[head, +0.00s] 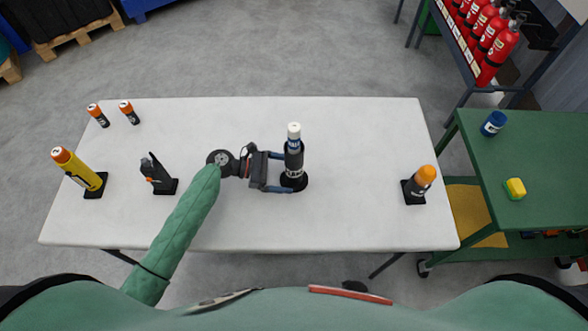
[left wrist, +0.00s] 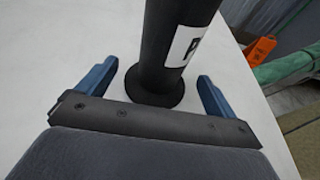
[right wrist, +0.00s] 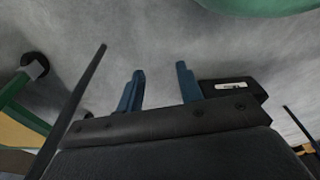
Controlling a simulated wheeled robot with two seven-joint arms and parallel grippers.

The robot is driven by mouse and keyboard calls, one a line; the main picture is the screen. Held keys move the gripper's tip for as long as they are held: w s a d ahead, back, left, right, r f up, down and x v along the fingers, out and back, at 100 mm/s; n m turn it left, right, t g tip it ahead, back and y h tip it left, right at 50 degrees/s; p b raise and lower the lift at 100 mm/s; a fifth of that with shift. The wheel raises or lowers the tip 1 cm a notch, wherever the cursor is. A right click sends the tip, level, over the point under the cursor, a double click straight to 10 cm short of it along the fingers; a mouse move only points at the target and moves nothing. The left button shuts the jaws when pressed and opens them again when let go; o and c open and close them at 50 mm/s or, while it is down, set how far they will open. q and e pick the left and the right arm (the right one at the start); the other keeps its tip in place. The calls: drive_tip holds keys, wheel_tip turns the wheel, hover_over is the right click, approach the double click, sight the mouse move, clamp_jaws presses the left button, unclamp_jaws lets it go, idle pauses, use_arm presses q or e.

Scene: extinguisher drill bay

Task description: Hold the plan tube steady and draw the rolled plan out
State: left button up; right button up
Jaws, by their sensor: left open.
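The plan tube (head: 294,160) is black and stands upright on a round black base on the white table, right of the table's middle. The rolled plan (head: 293,132) shows as a white end sticking out of its top. My left gripper (head: 287,173) is open, with one blue finger on each side of the tube, low near its base. In the left wrist view the tube (left wrist: 168,60) stands between the open fingers, with gaps visible beside it. My right gripper (right wrist: 160,70) has its fingers apart and empty over the grey floor, outside the head view.
The white table (head: 350,215) also bears an orange-topped bottle (head: 423,178) at right, and a yellow tube (head: 78,170), a black holder (head: 157,174) and two small orange-capped cylinders (head: 128,112) at left. A green cart (head: 535,160) stands at right. Table between tube and orange-topped bottle is clear.

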use_arm(q)
drive_tip(key=shift+d, duration=0.4)
drive_tip(key=shift+d+f, duration=0.25)
drive_tip(key=shift+d, duration=0.2)
drive_tip(key=shift+d+f+p, duration=0.1)
drive_tip(key=shift+d+p, duration=0.05)
drive_tip(key=shift+p, duration=0.15)
use_arm(e)
drive_tip(key=shift+d+f, duration=0.35)
drive_tip(key=shift+f, duration=0.45)
use_arm(q)
drive_tip(key=c, duration=1.2)
use_arm(e)
drive_tip(key=shift+s+a, duration=0.15)
drive_tip(key=shift+s, duration=0.1)
drive_tip(key=shift+o, duration=0.2)
